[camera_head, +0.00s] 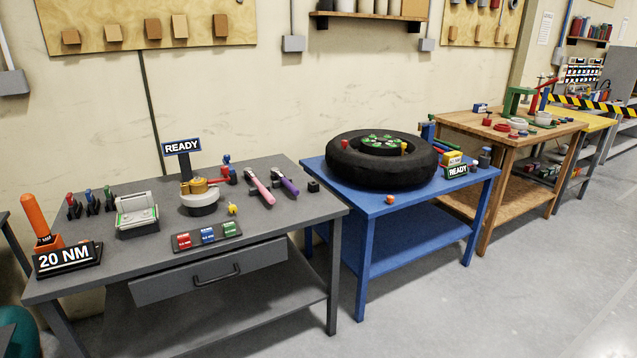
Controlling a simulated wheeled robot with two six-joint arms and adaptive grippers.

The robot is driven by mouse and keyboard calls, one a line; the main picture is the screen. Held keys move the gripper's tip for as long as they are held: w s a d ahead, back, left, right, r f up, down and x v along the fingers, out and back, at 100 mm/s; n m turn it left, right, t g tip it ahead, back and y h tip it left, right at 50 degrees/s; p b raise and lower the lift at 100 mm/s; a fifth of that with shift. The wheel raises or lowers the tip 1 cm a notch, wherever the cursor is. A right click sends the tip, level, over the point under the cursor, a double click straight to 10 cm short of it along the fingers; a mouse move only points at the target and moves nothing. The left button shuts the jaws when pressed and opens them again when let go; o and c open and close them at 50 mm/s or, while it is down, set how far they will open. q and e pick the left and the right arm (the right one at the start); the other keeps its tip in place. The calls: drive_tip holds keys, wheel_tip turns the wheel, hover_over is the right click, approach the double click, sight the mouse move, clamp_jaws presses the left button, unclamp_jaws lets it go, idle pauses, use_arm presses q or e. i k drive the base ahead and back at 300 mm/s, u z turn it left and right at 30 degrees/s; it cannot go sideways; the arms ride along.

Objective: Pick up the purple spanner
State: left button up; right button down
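The purple spanner (289,186) lies on the grey workbench (290,220), near its right end. It lies at a slant, with its purple handle towards the front right and a grey head at the back left. A pink spanner (262,190) lies beside it on the left, roughly parallel and apart from it. Neither of my grippers is in view, and nothing covers the purple spanner.
A small black block (313,187) lies just right of the purple spanner. A blue table (385,203) with a tyre (350,172) is on the right. Grey floor (440,310) is clear in front.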

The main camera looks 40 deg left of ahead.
sight(276, 174)
drive_tip(key=z, duration=0.2)
drive_tip(key=i, duration=2.6)
drive_tip(key=u, duration=1.25)
drive_tip(key=i, duration=0.8)
drive_tip(key=u, duration=0.95)
drive_tip(key=i, duration=0.25)
drive_tip(key=u, duration=0.25)
